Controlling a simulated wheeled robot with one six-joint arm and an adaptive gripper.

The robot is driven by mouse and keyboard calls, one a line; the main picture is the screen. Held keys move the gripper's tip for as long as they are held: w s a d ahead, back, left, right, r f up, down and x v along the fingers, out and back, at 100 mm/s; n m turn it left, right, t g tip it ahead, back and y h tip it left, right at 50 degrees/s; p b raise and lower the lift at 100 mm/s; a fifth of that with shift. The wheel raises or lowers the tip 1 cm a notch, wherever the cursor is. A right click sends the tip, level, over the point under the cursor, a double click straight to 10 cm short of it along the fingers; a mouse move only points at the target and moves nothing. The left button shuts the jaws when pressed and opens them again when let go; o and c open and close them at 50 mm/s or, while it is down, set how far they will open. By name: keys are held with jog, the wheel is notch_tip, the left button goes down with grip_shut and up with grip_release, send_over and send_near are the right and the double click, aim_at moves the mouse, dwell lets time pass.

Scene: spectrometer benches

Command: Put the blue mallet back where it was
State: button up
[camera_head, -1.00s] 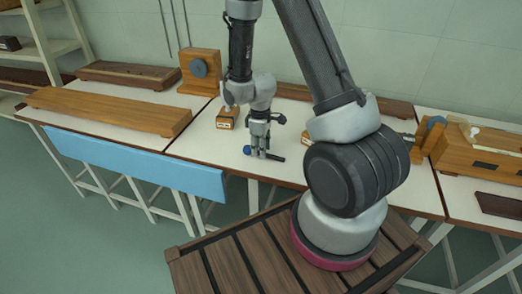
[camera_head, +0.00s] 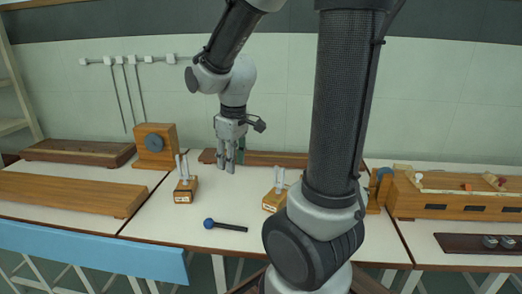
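The blue mallet (camera_head: 229,226), with a round blue head and a dark handle, lies flat on the white bench top (camera_head: 165,225) near its front edge. Its head points left. My gripper (camera_head: 229,168) hangs fingers-down above the back of the bench, raised and apart from the mallet. Its fingers look spread, with nothing between them. A tuning fork on a small wooden box (camera_head: 184,194) stands left of the mallet. A second fork box (camera_head: 273,201) stands to the right, partly hidden by my arm.
A wooden block with a dark disc (camera_head: 155,146) stands at the back left. Long wooden boards (camera_head: 75,192) lie on the left bench. A blue panel (camera_head: 95,252) hangs at its front. A long wooden instrument (camera_head: 455,197) fills the right bench. My arm blocks the middle right.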

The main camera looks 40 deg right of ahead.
jog(key=s+r+m+t, duration=0.1)
jog(key=s+r+m, duration=0.1)
jog(key=s+r, duration=0.2)
jog(key=s+d+r+m+t, duration=0.1)
jog(key=s+r+m, duration=0.2)
jog(key=s, duration=0.7)
notch_tip(320, 180, up, 2)
jog(key=shift+r, duration=0.15)
jog(key=shift+d, duration=0.15)
